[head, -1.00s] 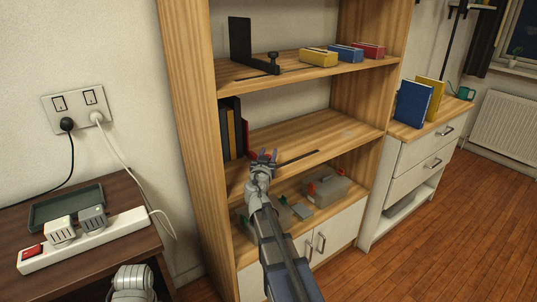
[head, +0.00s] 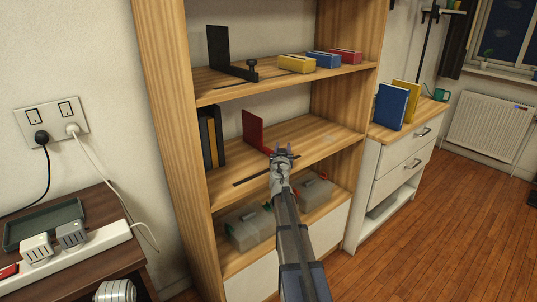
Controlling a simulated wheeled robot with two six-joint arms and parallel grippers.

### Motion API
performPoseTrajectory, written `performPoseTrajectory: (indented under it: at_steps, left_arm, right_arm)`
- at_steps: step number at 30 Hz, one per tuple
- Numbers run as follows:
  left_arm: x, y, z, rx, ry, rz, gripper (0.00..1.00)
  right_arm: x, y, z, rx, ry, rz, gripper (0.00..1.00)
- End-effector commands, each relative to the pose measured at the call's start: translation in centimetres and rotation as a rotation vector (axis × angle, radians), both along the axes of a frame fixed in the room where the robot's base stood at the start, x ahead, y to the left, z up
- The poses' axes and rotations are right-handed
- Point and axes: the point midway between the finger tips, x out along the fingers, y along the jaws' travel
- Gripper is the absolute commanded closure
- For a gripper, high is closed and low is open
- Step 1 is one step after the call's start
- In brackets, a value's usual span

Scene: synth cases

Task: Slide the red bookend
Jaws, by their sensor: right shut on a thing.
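The red bookend (head: 254,131) stands upright on the middle shelf, with its foot reaching toward the front. My right gripper (head: 282,153) is at the front end of that foot, shut on it; the jaws hide the part they hold. A dark slot (head: 250,179) runs along the shelf, to the left of my gripper. Dark and yellow books (head: 212,138) stand at the shelf's left end, with a gap between them and the bookend.
The upper shelf holds a black bookend (head: 219,48) and yellow, blue and red boxes (head: 297,63). The middle shelf (head: 325,136) is bare right of the bookend. A power strip (head: 80,252) lies on the desk.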

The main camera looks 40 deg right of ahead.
Motion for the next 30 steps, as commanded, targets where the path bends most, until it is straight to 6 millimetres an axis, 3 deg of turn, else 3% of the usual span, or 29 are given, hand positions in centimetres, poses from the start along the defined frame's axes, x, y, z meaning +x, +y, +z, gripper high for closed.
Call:
performPoseTrajectory:
  at_steps: [3,9,22,23,30]
  left_arm:
    - [0.0,0.0,0.0,0.000,0.000,0.000,0.50]
    - [0.0,0.0,0.0,0.000,0.000,0.000,0.50]
    - [0.0,0.0,0.0,0.000,0.000,0.000,0.50]
    - [0.0,0.0,0.0,0.000,0.000,0.000,0.50]
    - [0.0,0.0,0.0,0.000,0.000,0.000,0.50]
  right_arm:
    - [0.3,-2.3,0.0,0.000,0.000,-0.003,1.00]
    - [0.4,-4.0,0.0,0.000,0.000,-0.001,1.00]
    - [0.3,-4.3,0.0,0.000,0.000,0.000,1.00]
    - [0.3,-4.3,0.0,0.000,0.000,0.000,0.58]
    - [0.3,-4.2,0.0,0.000,0.000,0.000,0.32]
